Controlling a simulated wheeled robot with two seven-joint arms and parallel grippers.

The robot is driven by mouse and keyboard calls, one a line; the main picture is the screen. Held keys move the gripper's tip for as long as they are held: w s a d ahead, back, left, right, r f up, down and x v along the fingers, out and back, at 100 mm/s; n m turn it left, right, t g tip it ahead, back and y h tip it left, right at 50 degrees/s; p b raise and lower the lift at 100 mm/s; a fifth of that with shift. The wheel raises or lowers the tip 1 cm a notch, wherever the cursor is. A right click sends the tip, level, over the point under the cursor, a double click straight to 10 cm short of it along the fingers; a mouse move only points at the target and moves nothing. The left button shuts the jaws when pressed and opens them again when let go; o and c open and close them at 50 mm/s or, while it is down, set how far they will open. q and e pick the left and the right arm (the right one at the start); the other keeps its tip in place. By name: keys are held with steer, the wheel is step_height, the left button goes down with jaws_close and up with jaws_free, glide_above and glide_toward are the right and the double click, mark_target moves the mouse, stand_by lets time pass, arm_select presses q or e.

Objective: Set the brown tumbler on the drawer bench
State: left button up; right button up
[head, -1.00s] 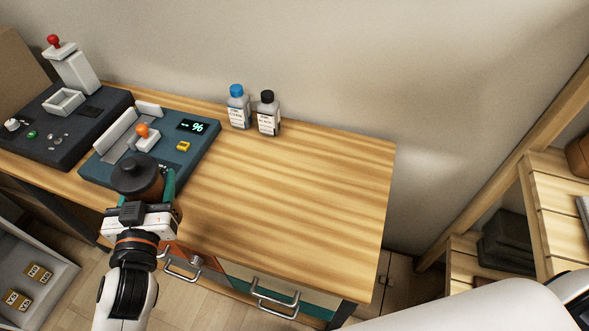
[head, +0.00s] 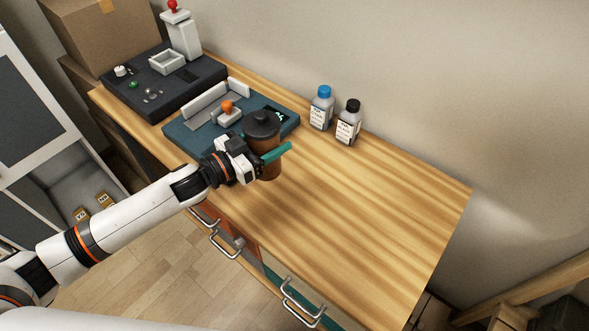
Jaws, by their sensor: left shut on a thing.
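The brown tumbler (head: 267,166) has a dark lid with a knob and stays upright. My left gripper (head: 266,157) is shut on it from the left, with a teal finger along its near right side. The tumbler is over the bare wood of the drawer bench (head: 370,210), just right of the teal press unit. Whether its base touches the wood or hangs slightly above it, I cannot tell. My right gripper is not in view.
The teal unit (head: 180,143) with an orange knob and a dark machine (head: 150,108) fill the bench's left part. A blue-capped bottle (head: 321,110) and a black-capped bottle (head: 348,125) stand at the back. The bench's right part is clear.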

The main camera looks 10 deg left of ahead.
arm_select(q)
step_height(320, 180, down, 9)
steer(key=shift+r, duration=0.2)
stand_by(0.3)
steer(key=shift+f, duration=0.2)
steer(key=o, duration=1.1)
steer(key=shift+o, duration=0.2)
steer(key=shift+r, duration=0.1)
